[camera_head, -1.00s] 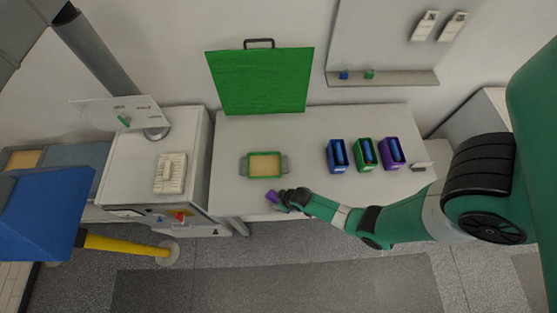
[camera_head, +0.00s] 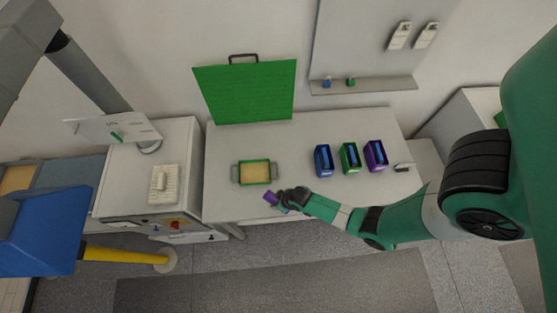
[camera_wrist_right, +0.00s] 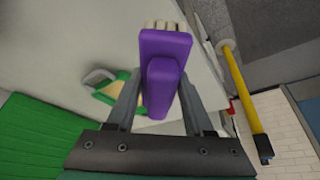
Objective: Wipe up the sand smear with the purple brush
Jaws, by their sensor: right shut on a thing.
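The purple brush (camera_head: 270,197) is in my right gripper (camera_head: 277,199), low over the front left part of the white table (camera_head: 310,196). In the right wrist view the purple handle (camera_wrist_right: 163,75) is between the two grey fingers, with pale bristles (camera_wrist_right: 163,25) at its far end. Whether the bristles touch the table I cannot tell. The sand smear cannot be made out in either view. My left gripper is not in view.
A green-rimmed tray with tan contents (camera_head: 237,174) lies just behind the brush. A blue bin (camera_head: 323,160), a green bin (camera_head: 350,158) and a purple bin (camera_head: 375,156) stand to its right. A green board (camera_head: 246,92) stands at the back. The table's middle is clear.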

